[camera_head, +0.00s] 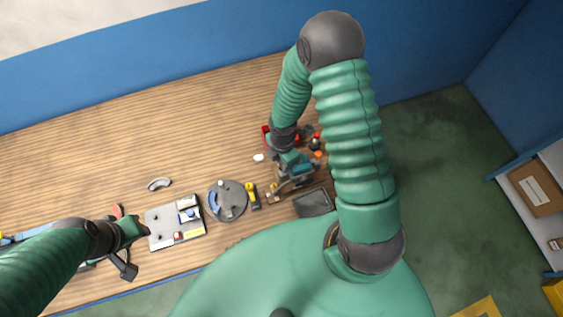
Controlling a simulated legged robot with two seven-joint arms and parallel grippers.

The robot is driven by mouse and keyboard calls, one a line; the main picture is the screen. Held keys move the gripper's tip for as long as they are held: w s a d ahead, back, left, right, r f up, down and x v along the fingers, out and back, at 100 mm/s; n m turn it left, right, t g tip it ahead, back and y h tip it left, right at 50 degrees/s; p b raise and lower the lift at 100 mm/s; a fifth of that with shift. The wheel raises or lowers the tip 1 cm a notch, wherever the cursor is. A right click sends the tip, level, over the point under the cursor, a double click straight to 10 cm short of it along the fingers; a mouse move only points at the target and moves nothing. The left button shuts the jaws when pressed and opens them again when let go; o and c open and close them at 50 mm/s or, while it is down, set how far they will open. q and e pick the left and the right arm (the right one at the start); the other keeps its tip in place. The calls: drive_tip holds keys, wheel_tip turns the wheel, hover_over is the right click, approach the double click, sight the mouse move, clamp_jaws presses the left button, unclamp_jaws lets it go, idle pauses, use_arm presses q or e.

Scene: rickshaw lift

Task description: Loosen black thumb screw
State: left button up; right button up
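My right gripper (292,183) reaches down over a small brown-and-teal device on the wooden bench; the wrist covers much of it. I cannot tell whether its fingers are open or touch anything. My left gripper (128,248) is at the left of the bench, beside a grey plate (160,238) with small white, blue and red parts. Its dark fingers look spread apart, with nothing visible between them. The black thumb screw cannot be made out; small dark parts (315,143) lie beside my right wrist.
A round grey tray (228,213) and a yellow-black tool (252,195) lie between the grippers. A dark tray (313,203) sits near the bench's front edge. A curved grey piece (159,184) lies behind the plate. The back of the wooden bench (180,125) is clear. A shelf with a cardboard box (537,189) stands right.

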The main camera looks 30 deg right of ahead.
drive_tip(key=shift+o, duration=1.1)
use_arm(q)
drive_tip(key=shift+d, duration=0.2)
use_arm(e)
drive_tip(key=shift+o, duration=0.5)
drive_tip(key=shift+d, duration=0.15)
use_arm(q)
drive_tip(key=shift+w+d, duration=0.1)
use_arm(e)
drive_tip(key=shift+f, duration=0.1)
use_arm(q)
drive_tip(key=shift+p+v, duration=0.75)
drive_tip(key=shift+v, duration=0.05)
use_arm(e)
wheel_tip(320, 180, up, 17)
use_arm(q)
drive_tip(key=shift+w, duration=0.15)
use_arm(e)
drive_tip(key=shift+f, duration=0.15)
